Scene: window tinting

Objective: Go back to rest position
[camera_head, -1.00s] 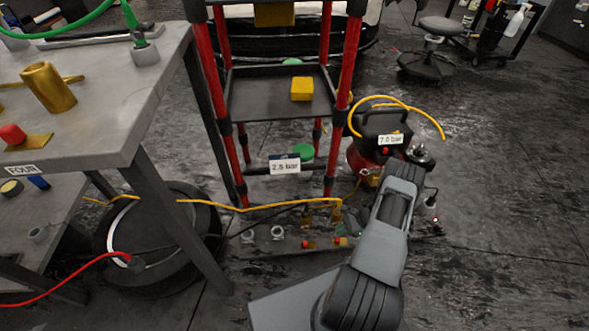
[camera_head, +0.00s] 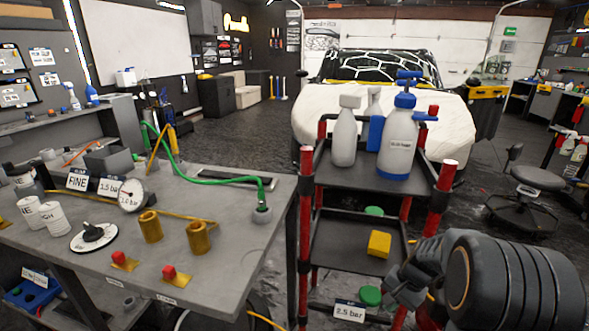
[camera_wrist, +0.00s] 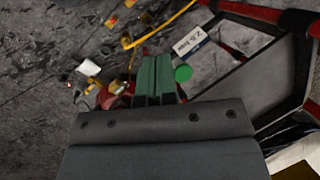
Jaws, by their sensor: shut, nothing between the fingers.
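My gripper (camera_wrist: 153,72) is in the middle of the wrist view. Its two greenish fingers lie side by side, shut, with nothing held between them. In the wrist view it points down toward the dark floor beside the red-framed cart. In the head view my folded dark arm (camera_head: 515,285) fills the lower right, close in front of the cart's right side. The fingertips are hard to make out there.
The red-posted cart (camera_head: 306,235) carries spray bottles (camera_head: 397,145) on top and a yellow block (camera_head: 379,244) lower down. A grey workbench (camera_head: 235,235) with gauge and brass fittings stands left. A stool (camera_head: 525,180) is at right. A white-covered car (camera_head: 310,120) stands behind.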

